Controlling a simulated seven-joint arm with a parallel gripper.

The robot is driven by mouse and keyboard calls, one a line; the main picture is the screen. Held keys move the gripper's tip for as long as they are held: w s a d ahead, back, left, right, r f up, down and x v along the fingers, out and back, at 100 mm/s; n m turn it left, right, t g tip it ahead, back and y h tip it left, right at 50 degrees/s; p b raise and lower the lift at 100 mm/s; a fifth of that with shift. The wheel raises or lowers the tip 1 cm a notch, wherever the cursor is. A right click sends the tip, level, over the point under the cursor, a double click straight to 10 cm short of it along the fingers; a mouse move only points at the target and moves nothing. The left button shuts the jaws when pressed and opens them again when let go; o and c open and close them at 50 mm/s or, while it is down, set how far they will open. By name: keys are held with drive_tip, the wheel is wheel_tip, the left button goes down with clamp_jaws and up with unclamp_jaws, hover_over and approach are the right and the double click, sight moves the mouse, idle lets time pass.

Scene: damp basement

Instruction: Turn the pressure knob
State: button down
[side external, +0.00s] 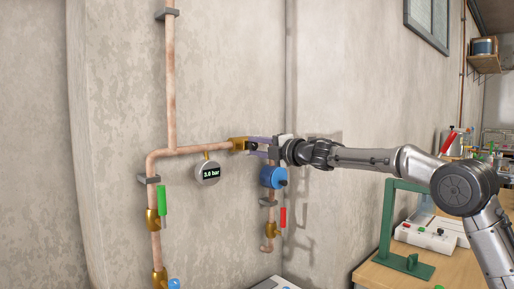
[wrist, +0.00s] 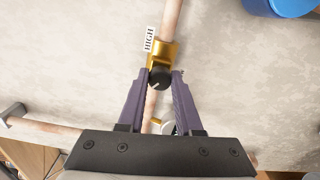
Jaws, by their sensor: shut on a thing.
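The black pressure knob (wrist: 160,77) sits on a brass fitting (wrist: 163,52) on the copper pipe, with a white "HIGH" label (wrist: 150,39) beside it in the wrist view. My gripper (wrist: 161,82) has its two purple fingers shut on the knob, one on each side. In the side external view my gripper (side external: 254,147) reaches in from the right to the brass fitting (side external: 239,143); the fingers mostly cover the knob there. A round gauge (side external: 208,173) hangs left of the fitting and reads what looks like 3.0 bar.
A blue round part (side external: 272,177) sits just below my gripper. A green lever (side external: 162,200) and a red lever (side external: 283,217) are lower on the pipes. A green frame (side external: 390,215) stands on the wooden bench (side external: 440,268) at right. The wall left of the pipes is bare.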

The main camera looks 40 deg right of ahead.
idle(0.3)
drive_tip(key=c, duration=0.6)
unclamp_jaws()
drive_tip(key=shift+s, duration=0.15)
drive_tip(key=s, duration=1.3)
drive_tip(key=shift+s, duration=0.3)
